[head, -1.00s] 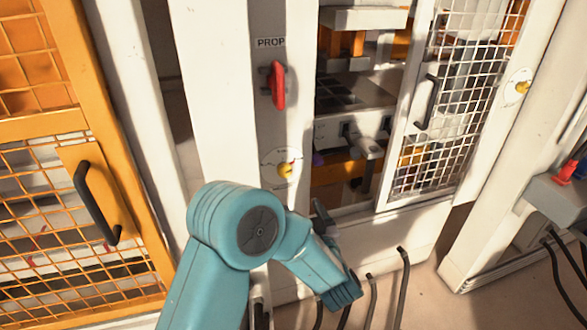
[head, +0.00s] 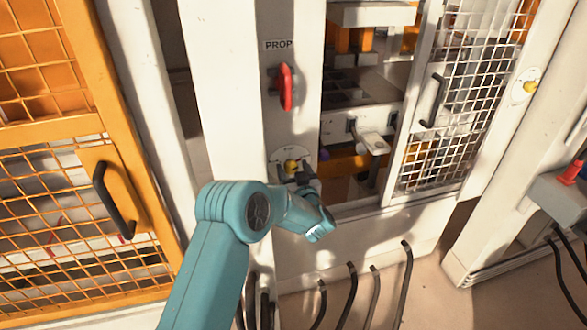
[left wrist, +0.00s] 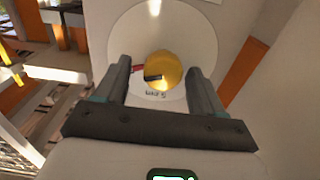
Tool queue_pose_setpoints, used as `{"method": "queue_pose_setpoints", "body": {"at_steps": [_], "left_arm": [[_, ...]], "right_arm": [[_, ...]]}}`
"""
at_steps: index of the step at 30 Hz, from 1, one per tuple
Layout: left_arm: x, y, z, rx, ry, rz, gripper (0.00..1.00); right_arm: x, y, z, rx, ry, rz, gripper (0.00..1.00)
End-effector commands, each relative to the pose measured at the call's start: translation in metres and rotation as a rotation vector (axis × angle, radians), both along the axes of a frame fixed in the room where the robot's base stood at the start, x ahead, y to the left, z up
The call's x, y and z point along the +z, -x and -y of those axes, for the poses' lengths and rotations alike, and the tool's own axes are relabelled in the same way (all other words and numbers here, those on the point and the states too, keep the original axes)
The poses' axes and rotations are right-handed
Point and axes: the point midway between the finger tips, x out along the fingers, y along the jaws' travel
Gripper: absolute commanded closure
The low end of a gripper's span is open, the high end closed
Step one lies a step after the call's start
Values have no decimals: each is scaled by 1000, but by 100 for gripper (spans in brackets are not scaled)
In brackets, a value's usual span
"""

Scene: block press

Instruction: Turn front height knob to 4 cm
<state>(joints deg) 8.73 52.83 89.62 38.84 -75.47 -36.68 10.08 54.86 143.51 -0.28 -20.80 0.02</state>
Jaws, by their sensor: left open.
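A yellow knob (head: 292,166) sits on a round pale dial on the white post, below the red PROP handle. In the left wrist view the knob (left wrist: 164,70) has a dark bar on its left part. The white dial (left wrist: 125,32) carries an upside-down "5 cm" label below the knob and a red mark to its left. My left gripper (left wrist: 160,68) is open, with one finger on each side of the knob and a gap to both. In the head view my left gripper (head: 304,174) is right at the dial. My right gripper is out of view.
A red handle (head: 286,88) stands out above the knob. A mesh door (head: 468,100) with a black handle is to the right, and an orange mesh door (head: 110,190) is to the left. Another yellow knob (head: 530,87) is on the far right post. Black cables (head: 350,290) rise below.

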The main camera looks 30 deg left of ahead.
Motion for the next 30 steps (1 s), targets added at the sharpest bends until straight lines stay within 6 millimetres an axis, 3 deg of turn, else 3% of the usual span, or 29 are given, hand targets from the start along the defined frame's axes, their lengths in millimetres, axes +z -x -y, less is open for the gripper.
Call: {"method": "queue_pose_setpoints", "body": {"at_steps": [6,12,22,30], "left_arm": [[0,0,-1,1,0,0,31],[0,0,-1,1,0,0,86],[-4,0,0,0,24,27,86],[-8,1,-1,1,127,150,86]], "right_arm": [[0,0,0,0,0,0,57],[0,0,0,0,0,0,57],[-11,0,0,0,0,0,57],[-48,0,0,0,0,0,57]]}}
